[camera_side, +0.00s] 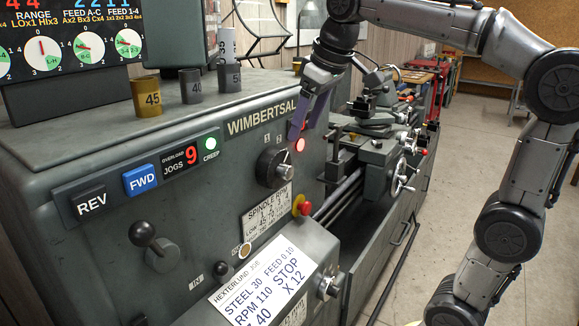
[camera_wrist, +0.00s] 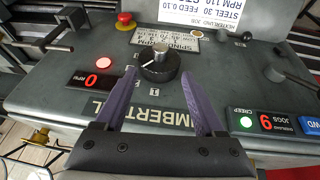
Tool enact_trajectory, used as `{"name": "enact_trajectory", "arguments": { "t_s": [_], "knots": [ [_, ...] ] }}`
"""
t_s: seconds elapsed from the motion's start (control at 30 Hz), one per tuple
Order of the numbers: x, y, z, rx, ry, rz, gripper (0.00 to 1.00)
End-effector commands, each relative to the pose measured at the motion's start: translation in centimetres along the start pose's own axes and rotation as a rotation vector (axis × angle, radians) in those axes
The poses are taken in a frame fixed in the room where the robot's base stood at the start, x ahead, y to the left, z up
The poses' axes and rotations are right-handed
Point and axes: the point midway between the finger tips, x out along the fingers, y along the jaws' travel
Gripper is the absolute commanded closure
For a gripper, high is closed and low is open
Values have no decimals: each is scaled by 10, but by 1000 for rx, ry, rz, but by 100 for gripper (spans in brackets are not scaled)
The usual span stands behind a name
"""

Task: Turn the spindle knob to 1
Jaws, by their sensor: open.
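The spindle knob is a round black knob on the lathe's grey front panel, under the WIMBERTSAL lettering, in the side view (camera_side: 268,170). In the wrist view the knob (camera_wrist: 162,70) shows a silver centre and a white pointer line towards the lower left. Small number marks (camera_wrist: 154,93) sit beside it, too small to read surely. My gripper (camera_side: 303,132) has purple fingers, pointing down and to the upper right of the knob in the side view. In the wrist view my gripper (camera_wrist: 158,76) is open and empty, its fingers on either side of the knob's image, apparently not touching it.
A red lit button (camera_side: 300,144) and a red stop knob (camera_side: 302,206) sit near the spindle knob. A black ball lever (camera_side: 143,235) juts out at lower left. Grey cups (camera_side: 191,86) and a brass cup (camera_side: 147,97) stand on top. The lathe carriage (camera_side: 375,155) lies right.

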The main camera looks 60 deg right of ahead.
Motion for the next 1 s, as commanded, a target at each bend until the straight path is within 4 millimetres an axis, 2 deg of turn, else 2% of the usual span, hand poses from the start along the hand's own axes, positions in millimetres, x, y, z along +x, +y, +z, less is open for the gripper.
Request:
{"name": "enact_trajectory", "arguments": {
  "t_s": [0.3,0.5,0.7,1.0],
  "knots": [
    [62,0,2,1,-5,-1,29],
    [97,0,2,0,-4,-1,29],
    [116,0,1,0,-2,-1,29],
    [120,0,1,0,0,0,29]
  ]
}}
